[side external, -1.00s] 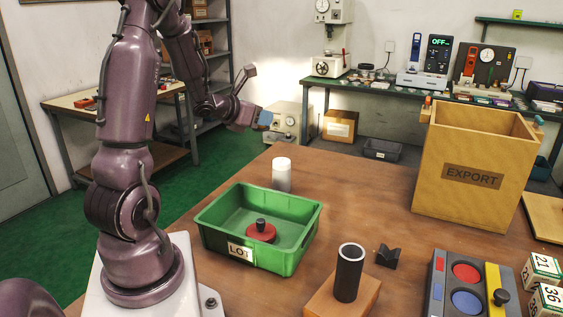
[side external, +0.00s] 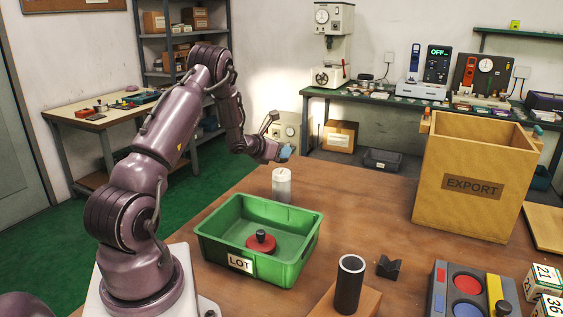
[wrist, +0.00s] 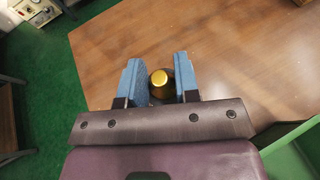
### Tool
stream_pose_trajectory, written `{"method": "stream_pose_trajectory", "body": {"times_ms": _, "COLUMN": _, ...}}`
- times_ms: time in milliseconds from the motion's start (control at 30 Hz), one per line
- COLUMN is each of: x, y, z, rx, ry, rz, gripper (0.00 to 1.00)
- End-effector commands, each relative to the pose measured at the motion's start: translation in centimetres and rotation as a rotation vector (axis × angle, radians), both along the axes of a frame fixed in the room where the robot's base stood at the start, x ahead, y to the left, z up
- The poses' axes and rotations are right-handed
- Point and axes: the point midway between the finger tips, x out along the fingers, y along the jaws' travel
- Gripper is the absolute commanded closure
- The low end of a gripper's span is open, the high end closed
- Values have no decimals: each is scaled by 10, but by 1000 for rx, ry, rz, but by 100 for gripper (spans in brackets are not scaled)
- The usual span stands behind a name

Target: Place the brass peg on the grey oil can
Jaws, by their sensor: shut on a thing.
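My gripper (side external: 284,152) is beyond the green bin, above the far left part of the table. In the wrist view my gripper (wrist: 158,78) is shut on the brass peg (wrist: 159,80), whose gold round end shows between the blue fingers. The peg cannot be made out in the side external view. A pale grey-white cylinder (side external: 281,186) stands upright on the table below my gripper, with a visible gap. It may be the grey oil can, but I cannot be sure. It is not identifiable in the wrist view.
The green LOT bin (side external: 225,229) holds a red disc with a black knob (side external: 261,242). A dark tube (side external: 348,287) stands on a wooden block. A black V-shaped block (side external: 388,266) lies nearby. The EXPORT box (side external: 470,190) stands right. The table's middle (side external: 360,220) is clear.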

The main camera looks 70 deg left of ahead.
Motion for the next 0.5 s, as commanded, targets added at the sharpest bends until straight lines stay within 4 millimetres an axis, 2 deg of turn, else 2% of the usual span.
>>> {"method": "stream_pose_trajectory", "body": {"times_ms": 133, "x": 6, "y": 6, "z": -11, "rx": 0, "ry": 0, "rz": -1, "gripper": 99}}
{"method": "stream_pose_trajectory", "body": {"times_ms": 300, "x": 5, "y": 6, "z": -35, "rx": -1, "ry": -2, "rz": 1, "gripper": 99}}
{"method": "stream_pose_trajectory", "body": {"times_ms": 500, "x": 5, "y": 6, "z": -38, "rx": 1, "ry": -4, "rz": 1, "gripper": 99}}
